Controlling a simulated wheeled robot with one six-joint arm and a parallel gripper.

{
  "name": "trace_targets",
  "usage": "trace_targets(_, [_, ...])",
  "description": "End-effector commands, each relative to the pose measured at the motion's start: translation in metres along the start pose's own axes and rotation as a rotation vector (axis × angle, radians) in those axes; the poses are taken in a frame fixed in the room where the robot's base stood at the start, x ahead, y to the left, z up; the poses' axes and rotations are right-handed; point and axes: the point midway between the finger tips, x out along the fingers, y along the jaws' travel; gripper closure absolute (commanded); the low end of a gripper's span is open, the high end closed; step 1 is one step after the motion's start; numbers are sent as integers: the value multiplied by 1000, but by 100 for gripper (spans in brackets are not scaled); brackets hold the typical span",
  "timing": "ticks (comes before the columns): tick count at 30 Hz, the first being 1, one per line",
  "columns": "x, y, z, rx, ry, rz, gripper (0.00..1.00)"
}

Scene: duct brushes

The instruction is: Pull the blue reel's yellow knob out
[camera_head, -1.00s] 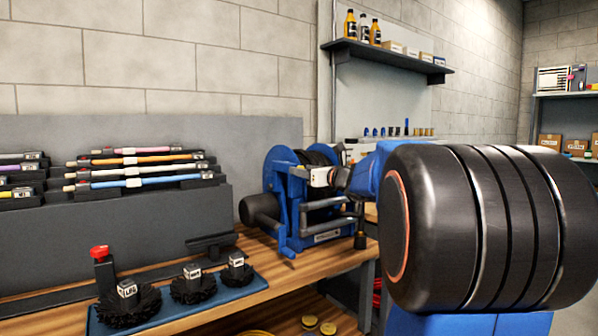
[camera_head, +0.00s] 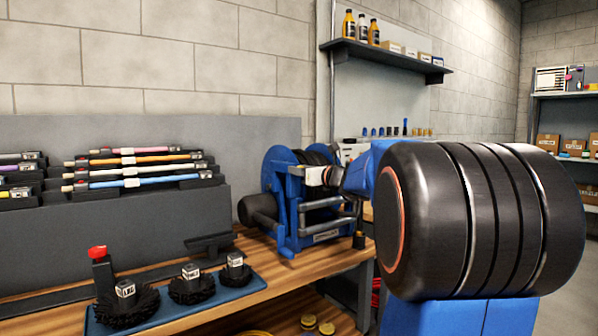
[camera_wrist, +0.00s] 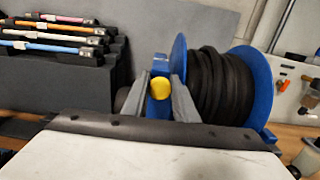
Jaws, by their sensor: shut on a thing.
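The blue reel (camera_head: 285,190) stands on the wooden bench, with black hose wound on its drum; the hose (camera_wrist: 222,85) fills the right of the wrist view. The yellow knob (camera_wrist: 159,84) shows round against the reel's blue frame in the wrist view, between the two grey fingers of my gripper (camera_wrist: 163,82). The fingers are shut on the knob, one on each side. In the head view, my gripper (camera_head: 318,176) is at the reel's near right side, and the knob is hidden there.
A blue mat (camera_head: 215,296) with several black brushes lies at the bench front, beside a red knob (camera_head: 97,252) on a post. A rack of coloured rods (camera_head: 140,170) stands to the left. A shelf (camera_head: 390,60) with bottles hangs above.

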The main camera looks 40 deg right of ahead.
Motion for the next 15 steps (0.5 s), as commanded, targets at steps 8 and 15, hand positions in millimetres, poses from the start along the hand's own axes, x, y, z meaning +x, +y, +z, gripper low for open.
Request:
trace_targets(8, [-18, 0, -1, 1, 1, -1, 100])
trace_targets(15, [-18, 0, -1, 0, 1, -1, 56])
